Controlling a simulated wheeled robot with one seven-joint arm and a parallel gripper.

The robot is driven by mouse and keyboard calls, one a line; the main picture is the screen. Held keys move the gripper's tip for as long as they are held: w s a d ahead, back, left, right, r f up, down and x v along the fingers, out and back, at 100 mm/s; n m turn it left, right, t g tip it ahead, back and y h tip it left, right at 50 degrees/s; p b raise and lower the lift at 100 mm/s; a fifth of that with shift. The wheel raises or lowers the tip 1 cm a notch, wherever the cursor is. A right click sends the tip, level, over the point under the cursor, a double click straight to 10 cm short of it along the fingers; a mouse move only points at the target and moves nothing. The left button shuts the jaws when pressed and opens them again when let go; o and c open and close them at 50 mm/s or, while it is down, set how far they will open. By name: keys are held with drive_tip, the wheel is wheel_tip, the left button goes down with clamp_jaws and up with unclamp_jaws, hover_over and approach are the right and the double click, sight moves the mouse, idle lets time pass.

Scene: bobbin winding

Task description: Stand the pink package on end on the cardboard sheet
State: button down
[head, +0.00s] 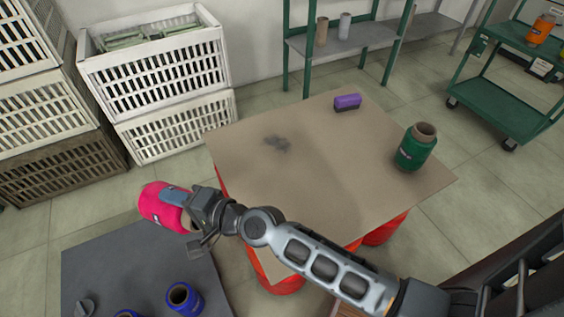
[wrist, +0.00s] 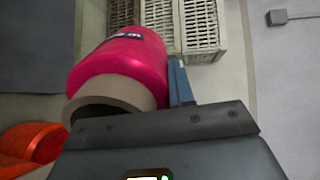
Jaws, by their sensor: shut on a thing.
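The pink package (head: 158,205) is a bright pink wound bobbin with a label and a hollow tan core. My gripper (head: 178,196) is shut on it and holds it in the air, off the left edge of the cardboard sheet. The package lies tilted, not upright. In the wrist view the package (wrist: 122,60) shows with its core end towards the camera, and one blue-grey finger (wrist: 180,82) lies along its side. The other finger is hidden. The cardboard sheet (head: 310,150) is a tan board resting on red-orange drums.
On the sheet stand a green bobbin (head: 416,150) at right and a purple block (head: 347,102) at the back; a dark smudge marks its left part. The middle is clear. A grey table (head: 110,255) with blue bobbins (head: 184,298) is at lower left. White crates (head: 155,75) stand behind.

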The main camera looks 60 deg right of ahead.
drive_tip(key=shift+w+a+r+n+g+y+p, duration=0.15)
drive_tip(key=shift+r+n+g+y+p, duration=0.35)
drive_tip(key=shift+p, duration=0.3)
drive_tip(key=shift+n+g+y+p, duration=0.3)
drive_tip(key=shift+g+p, duration=0.35)
drive_tip(key=shift+g, duration=0.05)
drive_tip(key=g+p, duration=0.1)
drive_tip(key=d+n+g+p, duration=0.1)
drive_tip(key=g+p, duration=0.1)
drive_tip(key=shift+s+y, duration=0.25)
drive_tip(key=shift+y, duration=0.15)
drive_tip(key=d+g+p, duration=0.1)
drive_tip(key=s+d+n+g+p, duration=0.1)
drive_tip(key=g+p, duration=0.1)
drive_tip(key=s+d+n+g+p, duration=0.1)
drive_tip(key=shift+s+d+f+h, duration=0.25)
drive_tip(key=shift+d+f+h, duration=0.05)
drive_tip(key=s+d+r+m+g+h+p, duration=0.1)
drive_tip(key=s+d+r+g+h+p, duration=0.25)
drive_tip(key=s+d+g+p, duration=0.7)
drive_tip(key=s+d+f+t+b, duration=0.1)
drive_tip(key=s+f+t+b, duration=0.1)
drive_tip(key=f, duration=0.5)
drive_tip(key=shift+s+d+f+t+b, duration=0.25)
drive_tip(key=shift+s+d+t+b, duration=0.1)
drive_tip(key=shift+s+t, duration=0.45)
drive_tip(key=shift+w+f, duration=0.1)
